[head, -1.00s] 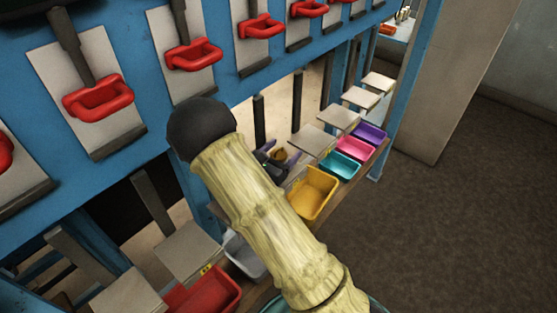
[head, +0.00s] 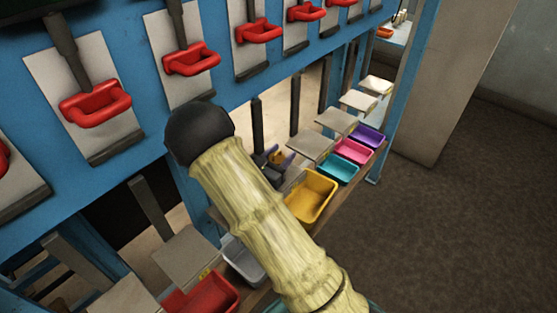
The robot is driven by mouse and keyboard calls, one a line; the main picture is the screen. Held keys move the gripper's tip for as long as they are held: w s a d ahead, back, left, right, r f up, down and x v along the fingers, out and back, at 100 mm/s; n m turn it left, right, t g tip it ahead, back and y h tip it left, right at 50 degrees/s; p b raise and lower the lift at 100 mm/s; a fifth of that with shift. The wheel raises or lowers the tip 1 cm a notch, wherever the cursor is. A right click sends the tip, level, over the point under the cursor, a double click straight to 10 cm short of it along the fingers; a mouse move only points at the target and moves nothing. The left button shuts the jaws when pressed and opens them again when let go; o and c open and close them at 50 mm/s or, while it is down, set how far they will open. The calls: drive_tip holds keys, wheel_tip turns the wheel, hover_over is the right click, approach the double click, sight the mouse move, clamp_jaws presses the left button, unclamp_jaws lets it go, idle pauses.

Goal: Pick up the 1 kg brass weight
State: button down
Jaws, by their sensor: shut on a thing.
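My gripper (head: 279,159) is in the head view just past my pale, bamboo-like arm, in front of the blue frame and behind the yellow bin. Its jaws are shut on a small brass-coloured thing (head: 277,157), which appears to be the brass weight. Only a little of it shows between the dark fingers. My arm hides part of the gripper and the shelf below it, so I cannot tell whether the weight is clear of the surface.
A row of bins stands along the ledge: red (head: 205,294), grey (head: 243,260), yellow (head: 311,196), teal (head: 339,168), pink (head: 354,151) and purple (head: 368,135). Pale square plates (head: 311,146) lie behind them. Red handles (head: 95,103) hang on the blue frame above. Open floor lies right.

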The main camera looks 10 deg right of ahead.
sight(280, 154)
drive_tip(key=shift+r, duration=0.2)
wheel_tip(280, 154, up, 10)
drive_tip(key=shift+f, duration=0.1)
idle(0.3)
drive_tip(key=shift+f, duration=0.1)
idle(0.5)
